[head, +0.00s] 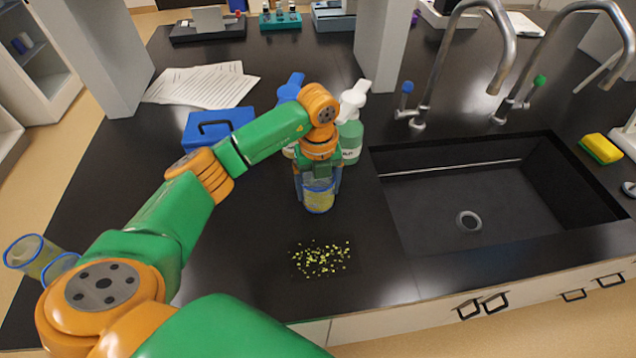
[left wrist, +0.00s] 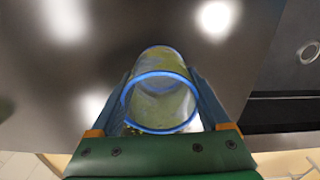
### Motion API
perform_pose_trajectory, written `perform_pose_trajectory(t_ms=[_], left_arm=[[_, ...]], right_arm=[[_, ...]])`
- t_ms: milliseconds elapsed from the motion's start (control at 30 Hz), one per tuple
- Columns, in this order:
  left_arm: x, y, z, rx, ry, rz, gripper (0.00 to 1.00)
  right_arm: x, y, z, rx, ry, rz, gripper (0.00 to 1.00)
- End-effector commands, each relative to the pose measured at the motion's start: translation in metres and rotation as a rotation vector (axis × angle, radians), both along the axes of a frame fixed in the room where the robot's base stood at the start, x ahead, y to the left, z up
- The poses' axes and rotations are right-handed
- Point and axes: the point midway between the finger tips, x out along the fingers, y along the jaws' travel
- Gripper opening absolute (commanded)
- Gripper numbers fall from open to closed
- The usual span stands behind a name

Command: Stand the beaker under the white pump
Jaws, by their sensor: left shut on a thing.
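The beaker (head: 319,202), clear with blue rims and a yellowish tint, is between the fingers of my left gripper (head: 318,188), which is shut on it from above. In the left wrist view the beaker (left wrist: 160,105) shows blue-rimmed between both fingers. I cannot tell whether its base touches the counter. The white pump (head: 354,97) tops a green bottle (head: 350,140) just behind and right of the beaker. A blue pump (head: 291,88) is on a bottle behind and left, partly hidden by my arm. My right gripper is not in view.
A black sink (head: 470,190) with two taps lies to the right. A speckled yellow-green patch (head: 320,258) is on the counter in front. A blue case (head: 215,127) and papers (head: 203,86) lie behind left. More blue-rimmed glassware (head: 30,255) shows at the left edge.

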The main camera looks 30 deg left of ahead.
Motion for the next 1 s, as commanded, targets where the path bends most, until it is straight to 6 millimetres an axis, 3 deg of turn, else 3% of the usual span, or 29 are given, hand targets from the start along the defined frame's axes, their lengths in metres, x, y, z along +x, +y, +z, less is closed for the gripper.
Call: perform_pose_trajectory(t_ms=[200, 233, 300, 633, 833, 1000], left_arm=[[0.000, 0.000, -0.005, 0.000, 0.000, 0.000, 0.27], [0.000, 0.000, -0.004, 0.000, 0.000, 0.000, 0.88], [0.000, 0.000, -0.004, 0.000, 0.000, 0.000, 1.00], [0.001, 0.000, 0.007, -0.002, -0.003, 0.001, 1.00], [0.001, 0.000, 0.051, 0.000, -0.007, 0.001, 1.00], [0.001, 0.001, 0.094, 0.002, -0.006, 0.002, 1.00]], right_arm=[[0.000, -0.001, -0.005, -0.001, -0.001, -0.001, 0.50], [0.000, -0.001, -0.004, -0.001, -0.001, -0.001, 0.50], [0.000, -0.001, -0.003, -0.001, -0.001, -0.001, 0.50], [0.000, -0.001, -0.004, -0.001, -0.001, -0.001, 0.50], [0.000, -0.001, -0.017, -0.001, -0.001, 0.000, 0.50], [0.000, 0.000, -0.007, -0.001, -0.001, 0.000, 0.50]])
